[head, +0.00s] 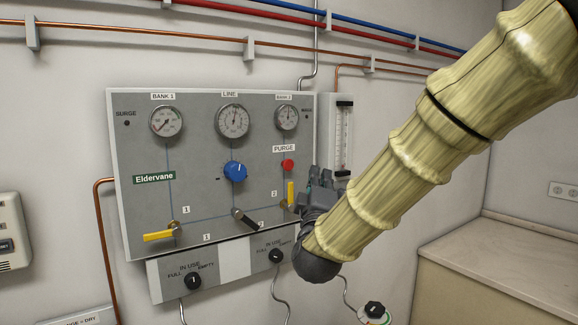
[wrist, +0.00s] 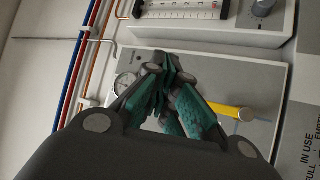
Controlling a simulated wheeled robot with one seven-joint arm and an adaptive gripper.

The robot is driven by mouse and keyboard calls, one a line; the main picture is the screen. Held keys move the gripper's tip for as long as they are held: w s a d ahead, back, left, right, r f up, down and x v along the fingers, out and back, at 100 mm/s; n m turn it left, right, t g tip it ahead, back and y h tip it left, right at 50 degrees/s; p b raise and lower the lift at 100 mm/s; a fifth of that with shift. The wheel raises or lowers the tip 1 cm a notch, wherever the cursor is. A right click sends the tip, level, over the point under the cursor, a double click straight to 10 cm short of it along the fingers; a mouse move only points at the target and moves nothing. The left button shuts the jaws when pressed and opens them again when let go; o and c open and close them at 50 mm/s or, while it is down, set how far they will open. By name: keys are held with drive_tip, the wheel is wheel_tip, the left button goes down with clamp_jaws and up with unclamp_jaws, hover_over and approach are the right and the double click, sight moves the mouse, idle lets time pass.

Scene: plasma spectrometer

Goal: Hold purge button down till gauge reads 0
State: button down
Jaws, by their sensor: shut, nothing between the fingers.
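The red purge button (head: 288,165) sits under the PURGE label on the grey panel (head: 205,215), below the BANK 2 gauge (head: 287,117). The button stands out and is uncovered in the head view; I cannot make it out in the wrist view. The LINE gauge (head: 233,122) has its needle pointing roughly up. The BANK 1 gauge (head: 166,122) needle points lower left. My gripper (head: 318,178) is shut and empty, just right of the button and apart from it in the picture. In the wrist view my gripper (wrist: 168,65) is in front of the panel.
A blue knob (head: 235,171) and several valve levers, including an upright yellow lever (head: 291,193), are on the panel. A flow tube (head: 343,135) stands right of the panel. Black selector knobs are below. A counter (head: 510,250) is at right.

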sight(288, 165)
drive_tip(key=w+a, duration=0.4)
drive_tip(key=w, duration=0.2)
drive_tip(key=shift+a+p, duration=0.25)
drive_tip(key=shift+p, duration=0.15)
drive_tip(key=shift+w+a, duration=0.1)
drive_tip(key=shift+w, duration=0.1)
idle(1.2)
drive_tip(key=shift+w+a, duration=0.15)
drive_tip(key=shift+w, duration=0.05)
drive_tip(key=shift+w+a, duration=0.35)
drive_tip(key=shift+w, duration=0.1)
idle(1.3)
drive_tip(key=shift+s+d, duration=0.15)
drive_tip(key=shift+s, duration=0.05)
idle(3.1)
drive_tip(key=shift+s+d, duration=0.45)
drive_tip(key=shift+s, duration=0.15)
